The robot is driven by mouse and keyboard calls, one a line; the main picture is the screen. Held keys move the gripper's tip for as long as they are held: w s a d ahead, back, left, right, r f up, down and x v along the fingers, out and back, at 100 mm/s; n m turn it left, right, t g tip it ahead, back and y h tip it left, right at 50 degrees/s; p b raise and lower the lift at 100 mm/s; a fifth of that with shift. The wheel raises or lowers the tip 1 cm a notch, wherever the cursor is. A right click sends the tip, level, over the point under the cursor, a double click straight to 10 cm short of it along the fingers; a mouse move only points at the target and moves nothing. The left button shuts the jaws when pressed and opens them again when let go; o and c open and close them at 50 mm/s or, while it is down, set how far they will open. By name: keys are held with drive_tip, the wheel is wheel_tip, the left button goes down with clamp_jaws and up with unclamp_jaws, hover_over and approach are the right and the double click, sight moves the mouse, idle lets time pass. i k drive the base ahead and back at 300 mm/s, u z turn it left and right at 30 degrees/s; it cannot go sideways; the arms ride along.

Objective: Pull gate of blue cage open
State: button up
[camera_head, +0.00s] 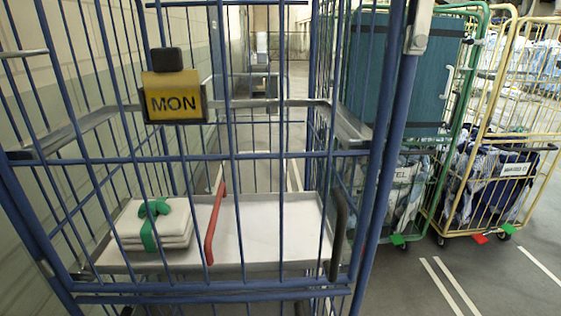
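The blue cage (378,160) fills the left and middle of the view, close in front of me. Its barred front gate (235,156) spans the front and looks shut. A yellow MON sign (173,98) with a black top piece hangs on the gate bars. A grey metal bracket (419,27) is at the top of the right post. A black upright handle-like part (338,235) is at the lower right of the gate. A red bar (213,220) stands tilted at the lower middle. My gripper is not in view.
Folded white cloths with a green band (155,222) lie on the cage's pale shelf (272,235). A green cage (470,90) and a yellow cage (548,150) stand close on the right. A wall runs along the left. Open floor (455,275) shows at lower right.

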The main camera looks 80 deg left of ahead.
sight(50, 262)
drive_tip(key=u, duration=3)
drive_tip(key=i, duration=0.15)
drive_tip(key=z, duration=0.2)
drive_tip(key=k, duration=0.55)
drive_tip(key=z, duration=0.15)
